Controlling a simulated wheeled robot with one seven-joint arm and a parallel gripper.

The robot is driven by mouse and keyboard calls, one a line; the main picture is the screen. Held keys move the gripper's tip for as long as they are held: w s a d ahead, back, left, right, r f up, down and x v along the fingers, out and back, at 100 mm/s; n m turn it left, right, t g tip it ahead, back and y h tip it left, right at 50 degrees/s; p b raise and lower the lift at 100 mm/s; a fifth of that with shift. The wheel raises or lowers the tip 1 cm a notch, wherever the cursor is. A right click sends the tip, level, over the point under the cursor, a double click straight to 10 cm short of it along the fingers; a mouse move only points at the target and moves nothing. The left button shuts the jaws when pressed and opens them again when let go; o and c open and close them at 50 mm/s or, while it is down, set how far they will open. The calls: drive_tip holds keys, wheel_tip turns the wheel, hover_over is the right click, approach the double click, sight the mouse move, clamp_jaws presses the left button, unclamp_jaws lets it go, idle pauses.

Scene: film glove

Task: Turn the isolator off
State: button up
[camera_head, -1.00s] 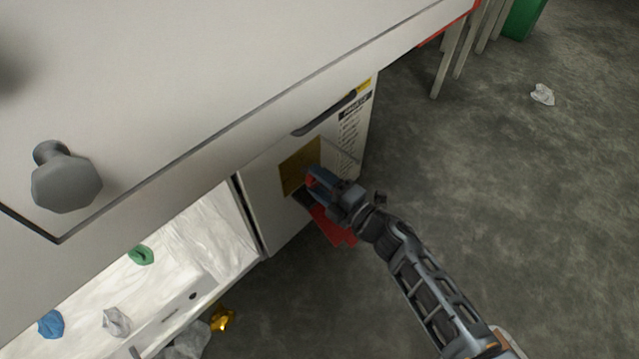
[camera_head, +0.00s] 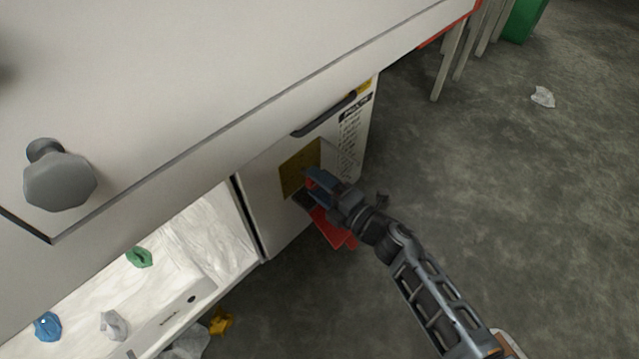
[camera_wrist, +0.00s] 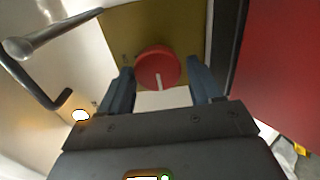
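The isolator is a round red knob (camera_wrist: 157,68) with a short white mark, on a yellow plate (camera_wrist: 125,25) in the wrist view. The mark points down toward my gripper in that view. The yellow plate (camera_head: 298,172) also shows on the cabinet front in the head view, where my gripper hides the knob. My gripper (camera_wrist: 160,78) is open, with one finger to each side of the knob. Dark gaps show between the knob and the fingers; I cannot tell any contact. In the head view my gripper (camera_head: 318,183) is close against the plate.
A red panel (camera_wrist: 275,60) stands just right of the knob in the wrist view. A dark handle (camera_head: 325,115) sits above the plate. An open white compartment (camera_head: 190,240) with crumpled coloured pieces lies left. The floor (camera_head: 480,190) at right is mostly clear.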

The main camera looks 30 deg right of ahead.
drive_tip(key=shift+o, duration=0.9)
drive_tip(key=p+v, duration=0.1)
drive_tip(key=v, duration=0.6)
drive_tip(key=shift+s+p, duration=0.35)
drive_tip(key=shift+p, duration=0.05)
drive_tip(key=shift+d, duration=0.1)
drive_tip(key=s+a+r+m+g+h, duration=0.1)
drive_tip(key=s+r+m+h, duration=0.1)
drive_tip(key=s+r+m, duration=0.7)
drive_tip(key=s+r+m+h, duration=0.2)
drive_tip(key=s+r+m, duration=0.3)
drive_tip(key=s, duration=0.7)
drive_tip(key=s+a+r+m+g+h, duration=0.1)
drive_tip(key=s+r+m+h, duration=0.1)
drive_tip(key=s+r+m, duration=0.7)
wheel_tip(320, 180, up, 27)
drive_tip(key=s+n+p, duration=0.1)
drive_tip(key=p, duration=2.8)
drive_tip(key=shift+s, duration=0.4)
drive_tip(key=shift+a+f, duration=0.1)
